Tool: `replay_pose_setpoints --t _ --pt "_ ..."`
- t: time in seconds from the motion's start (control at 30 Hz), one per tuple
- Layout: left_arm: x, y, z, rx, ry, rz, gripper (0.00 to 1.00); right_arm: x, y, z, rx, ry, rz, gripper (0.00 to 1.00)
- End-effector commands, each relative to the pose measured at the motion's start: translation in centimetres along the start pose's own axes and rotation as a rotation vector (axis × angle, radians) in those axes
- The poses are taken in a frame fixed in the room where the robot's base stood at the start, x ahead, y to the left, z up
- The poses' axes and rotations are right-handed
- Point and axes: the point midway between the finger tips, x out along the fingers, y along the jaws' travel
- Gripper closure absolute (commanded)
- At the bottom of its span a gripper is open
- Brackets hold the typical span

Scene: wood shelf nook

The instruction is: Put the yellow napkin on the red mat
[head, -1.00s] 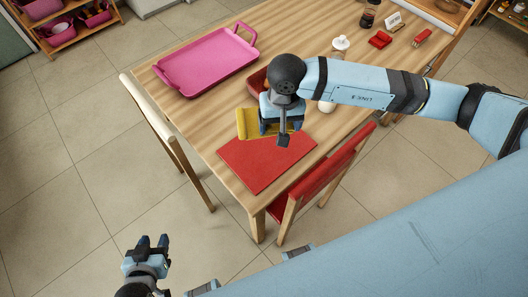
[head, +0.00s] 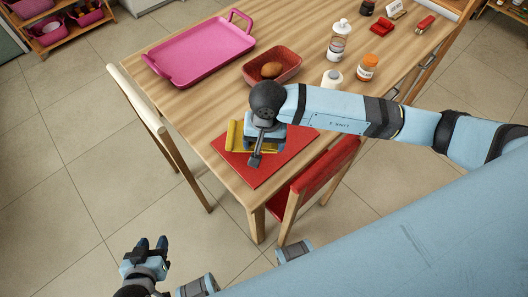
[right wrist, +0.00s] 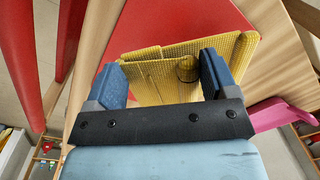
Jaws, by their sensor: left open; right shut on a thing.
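The yellow napkin (head: 236,137) is over the left part of the red mat (head: 272,165) in the head view, mostly behind my right gripper (head: 262,148). In the right wrist view the folded yellow napkin (right wrist: 190,62) lies between the two blue fingers of my right gripper (right wrist: 168,80), which is shut on it. The red mat (right wrist: 175,22) shows just beyond the napkin there. I cannot tell whether the napkin touches the mat. My left gripper (head: 150,245) is open and empty, over the floor, away from the table.
A pink tray (head: 165,75) lies at the table's left. A red-brown basket (head: 290,62) holds a brown round item. Bottles (head: 340,40) and an orange jar (head: 368,66) stand behind my right arm. A red chair (head: 325,175) stands close to the mat's side.

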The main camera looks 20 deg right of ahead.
Motion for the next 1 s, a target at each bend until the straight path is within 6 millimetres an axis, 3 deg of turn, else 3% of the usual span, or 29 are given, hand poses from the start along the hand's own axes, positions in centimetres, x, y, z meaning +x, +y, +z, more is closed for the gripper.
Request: replay_pose_setpoints --t 0.47,0.53,0.6,0.9,0.93,1.0 --pt "0.1 0.1 0.1 -0.002 -0.002 0.0 0.57 5.5 0.3 0.1 0.001 -0.003 0.001 0.44" --pt "0.1 0.2 0.0 -0.005 -0.002 0.001 0.57 6.3 0.3 0.0 0.0 -0.001 0.001 0.48" --pt "0.1 0.3 0.0 -0.008 -0.001 0.001 0.57 6.5 0.3 0.0 -0.001 0.0 0.0 0.57" --pt "0.5 0.4 0.3 -0.015 -0.001 0.003 0.57 6.9 0.4 -0.1 -0.001 0.002 0.0 0.57" --pt "0.3 0.5 0.1 -0.015 -0.002 0.003 0.57 6.7 0.3 0.0 -0.001 0.001 0.0 0.14" --pt "0.3 0.4 0.1 -0.014 -0.004 0.003 0.57 6.7 0.3 0.0 -0.001 0.001 0.0 0.0"
